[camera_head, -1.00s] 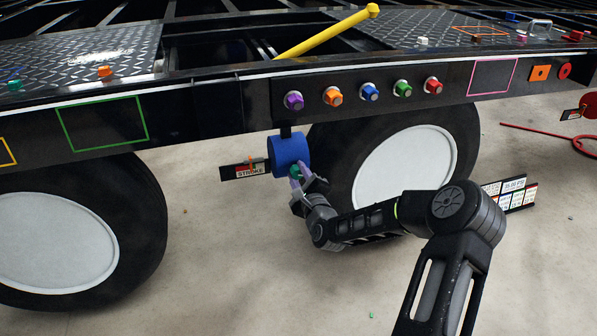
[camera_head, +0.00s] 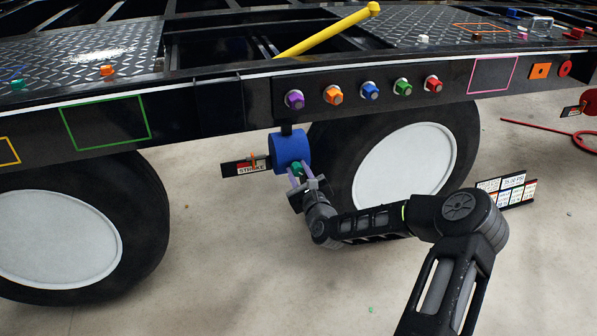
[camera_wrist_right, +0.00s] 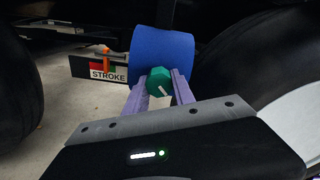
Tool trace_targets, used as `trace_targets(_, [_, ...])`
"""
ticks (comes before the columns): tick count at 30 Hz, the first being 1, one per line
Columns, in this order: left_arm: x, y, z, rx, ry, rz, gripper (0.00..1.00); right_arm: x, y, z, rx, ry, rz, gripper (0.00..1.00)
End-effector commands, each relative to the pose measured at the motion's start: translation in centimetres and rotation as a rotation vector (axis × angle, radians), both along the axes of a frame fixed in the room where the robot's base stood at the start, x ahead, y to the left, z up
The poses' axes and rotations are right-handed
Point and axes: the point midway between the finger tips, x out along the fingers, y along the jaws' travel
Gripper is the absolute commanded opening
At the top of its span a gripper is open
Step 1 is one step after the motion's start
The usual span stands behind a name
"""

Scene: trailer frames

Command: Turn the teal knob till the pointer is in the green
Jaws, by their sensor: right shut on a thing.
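The teal knob (camera_head: 297,167) sits on the lower front end of a blue cylinder (camera_head: 290,147) hung under the trailer frame. In the right wrist view the knob (camera_wrist_right: 157,79) is faceted, with a white mark. My right gripper (camera_head: 299,172) is shut on it, one purple finger on each side. The STROKE gauge plate (camera_head: 236,170) is left of the cylinder, with an orange pointer (camera_head: 253,160) standing over it. In the right wrist view the pointer (camera_wrist_right: 107,60) is beside red and green bands; its exact band is hard to tell. My left gripper is out of view.
The trailer's black side beam with several coloured nuts (camera_head: 370,91) runs above the cylinder. A large wheel (camera_head: 405,165) stands close right of the gripper, another wheel (camera_head: 50,240) at left. A chart board (camera_head: 515,188) stands on the floor at right.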

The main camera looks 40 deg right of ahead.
Motion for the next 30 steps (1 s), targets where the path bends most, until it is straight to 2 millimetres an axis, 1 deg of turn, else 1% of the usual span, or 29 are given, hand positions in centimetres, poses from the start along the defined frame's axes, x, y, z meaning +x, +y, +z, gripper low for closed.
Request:
trace_targets(6, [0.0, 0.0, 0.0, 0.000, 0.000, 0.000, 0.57, 0.0, 0.0, -0.1, 0.000, 0.003, 0.000, 0.00])
trace_targets(7, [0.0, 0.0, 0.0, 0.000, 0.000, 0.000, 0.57, 0.0, 0.0, -0.1, 0.000, 0.003, 0.000, 0.33])
trace_targets(14, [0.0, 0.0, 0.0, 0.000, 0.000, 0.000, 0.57, 0.0, 0.0, -0.1, -0.001, 0.002, 0.001, 0.51])
trace_targets(23, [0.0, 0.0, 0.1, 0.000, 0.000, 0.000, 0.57, -0.2, 0.1, 0.0, -0.002, 0.002, 0.000, 0.52])
trace_targets(26, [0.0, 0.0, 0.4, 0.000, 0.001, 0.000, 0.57, -0.8, 0.2, 0.1, -0.001, 0.002, -0.001, 0.52])
trace_targets(30, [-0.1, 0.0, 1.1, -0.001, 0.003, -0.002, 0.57, -2.5, 0.9, 0.2, -0.001, 0.004, 0.001, 0.52])
